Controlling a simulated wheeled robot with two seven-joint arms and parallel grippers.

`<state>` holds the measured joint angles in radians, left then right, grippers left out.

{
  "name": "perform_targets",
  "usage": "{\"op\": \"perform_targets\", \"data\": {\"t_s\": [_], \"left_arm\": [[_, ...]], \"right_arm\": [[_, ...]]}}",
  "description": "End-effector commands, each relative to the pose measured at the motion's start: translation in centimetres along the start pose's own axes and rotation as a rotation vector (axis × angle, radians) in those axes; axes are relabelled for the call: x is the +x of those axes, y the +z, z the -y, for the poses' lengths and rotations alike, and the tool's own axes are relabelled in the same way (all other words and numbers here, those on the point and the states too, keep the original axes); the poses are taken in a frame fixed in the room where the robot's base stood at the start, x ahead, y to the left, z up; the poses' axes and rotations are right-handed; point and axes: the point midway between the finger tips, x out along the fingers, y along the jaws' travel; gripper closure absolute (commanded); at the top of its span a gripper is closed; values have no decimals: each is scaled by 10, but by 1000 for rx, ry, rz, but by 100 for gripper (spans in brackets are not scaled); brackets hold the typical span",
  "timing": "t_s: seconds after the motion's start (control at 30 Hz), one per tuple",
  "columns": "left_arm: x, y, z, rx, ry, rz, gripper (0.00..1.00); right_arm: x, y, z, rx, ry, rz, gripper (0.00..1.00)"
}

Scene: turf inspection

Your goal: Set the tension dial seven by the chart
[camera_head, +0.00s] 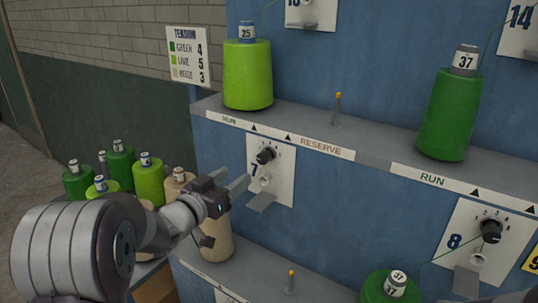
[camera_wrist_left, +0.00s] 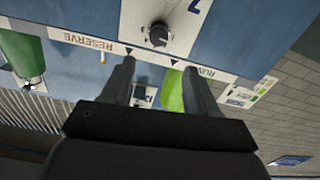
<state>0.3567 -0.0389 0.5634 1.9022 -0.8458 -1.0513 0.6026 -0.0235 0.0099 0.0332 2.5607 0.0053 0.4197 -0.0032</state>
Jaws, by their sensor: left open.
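Dial seven (camera_head: 265,155) is a black knob on a white plate marked 7 (camera_head: 284,172), below the shelf edge; its setting is too small to read. It also shows in the wrist view (camera_wrist_left: 158,34), beyond my fingertips. My left gripper (camera_head: 241,187) is open and empty, just left of and below the dial, apart from it. The tension chart (camera_head: 189,56) on the wall reads green 4, lime 5, beige 3. A lime cone (camera_head: 248,76) tagged 25 stands above the RUN label (camera_head: 229,120). My right gripper is out of view.
A RESERVE label (camera_head: 320,146) and an empty peg (camera_head: 337,108) are right of the lime cone. A green cone (camera_head: 449,115) tagged 37 stands above dial eight (camera_head: 491,231). A beige cone (camera_head: 217,240) stands below my gripper. Several spare cones (camera_head: 148,180) are at left.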

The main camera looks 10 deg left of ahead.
Motion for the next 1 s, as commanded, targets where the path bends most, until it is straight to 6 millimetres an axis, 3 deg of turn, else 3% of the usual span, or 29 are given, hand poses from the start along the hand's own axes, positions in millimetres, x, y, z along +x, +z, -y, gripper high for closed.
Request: {"op": "perform_targets", "data": {"t_s": [0.2,0.4,0.6,0.87,1.0], "left_arm": [[56,-3,-1,1,2,3,41],[95,-2,0,1,-1,2,41],[112,0,0,2,-2,2,41],[113,0,0,3,-3,2,41],[113,0,0,3,-3,2,86]], "right_arm": [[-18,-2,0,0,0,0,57],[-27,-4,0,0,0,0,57],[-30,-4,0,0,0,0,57],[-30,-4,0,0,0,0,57],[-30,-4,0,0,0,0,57]]}}
